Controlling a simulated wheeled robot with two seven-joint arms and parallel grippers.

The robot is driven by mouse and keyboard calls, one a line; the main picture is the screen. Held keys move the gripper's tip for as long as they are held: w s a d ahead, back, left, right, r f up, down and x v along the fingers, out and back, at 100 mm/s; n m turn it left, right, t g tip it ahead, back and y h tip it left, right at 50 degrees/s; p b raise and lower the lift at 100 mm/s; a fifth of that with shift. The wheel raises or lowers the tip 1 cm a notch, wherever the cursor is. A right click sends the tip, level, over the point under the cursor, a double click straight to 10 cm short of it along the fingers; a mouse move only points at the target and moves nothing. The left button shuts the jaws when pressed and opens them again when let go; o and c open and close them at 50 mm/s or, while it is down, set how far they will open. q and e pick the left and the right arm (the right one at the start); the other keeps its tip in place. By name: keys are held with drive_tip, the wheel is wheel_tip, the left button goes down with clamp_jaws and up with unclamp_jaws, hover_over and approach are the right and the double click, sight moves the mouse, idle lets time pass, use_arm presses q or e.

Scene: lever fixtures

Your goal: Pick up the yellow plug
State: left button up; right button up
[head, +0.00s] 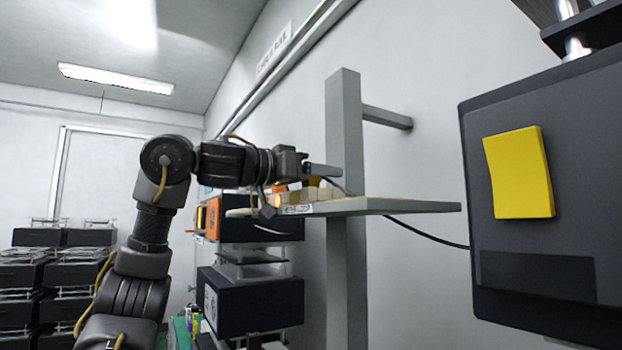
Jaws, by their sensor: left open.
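A small yellow piece (313,181), which may be the yellow plug, shows on the grey shelf (405,206) among pale blocks (292,196). It is partly hidden and too small to make out clearly. My left gripper (326,170) reaches in from the left just above the shelf, over the yellow piece and the pale blocks. It is open, seen from the side, and I cannot tell whether it touches anything. My right gripper is not in view.
A grey post (346,130) rises behind the shelf. A dark box with a yellow square (518,173) stands close at the right. A dark cable (425,236) hangs below the shelf. Stacked dark units (258,303) stand below, and more stand at the far left.

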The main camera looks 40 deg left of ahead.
use_arm(q)
drive_tip(key=shift+s, duration=0.15)
drive_tip(key=c, duration=1.1)
drive_tip(key=shift+r+p, duration=0.6)
drive_tip(key=shift+r, duration=4.4)
